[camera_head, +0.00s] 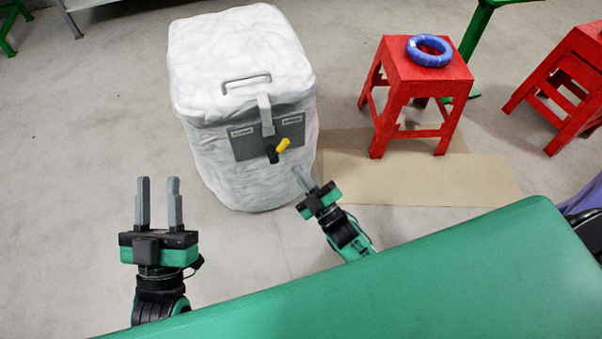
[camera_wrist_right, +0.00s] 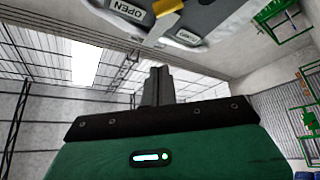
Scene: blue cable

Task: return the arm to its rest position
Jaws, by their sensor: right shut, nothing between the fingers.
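My left gripper (camera_head: 158,203) is at the lower left of the head view, its two grey fingers apart and empty, pointing away from me. My right gripper (camera_head: 302,179) is right of it, in front of the white covered bin and below its latch. Its fingers are together with nothing between them. In the right wrist view the shut fingers (camera_wrist_right: 157,87) stand up at the middle, below the bin's panel. A blue cable coil (camera_head: 429,50) lies on top of a red stool (camera_head: 417,72) at the right, apart from both grippers.
The white bin (camera_head: 235,60) has a grey panel with a yellow-and-black handle (camera_head: 282,145), close to my right gripper. A flat cardboard sheet (camera_head: 420,180) lies under the stool. A second red stool (camera_head: 566,75) stands far right. The floor left of the bin is clear.

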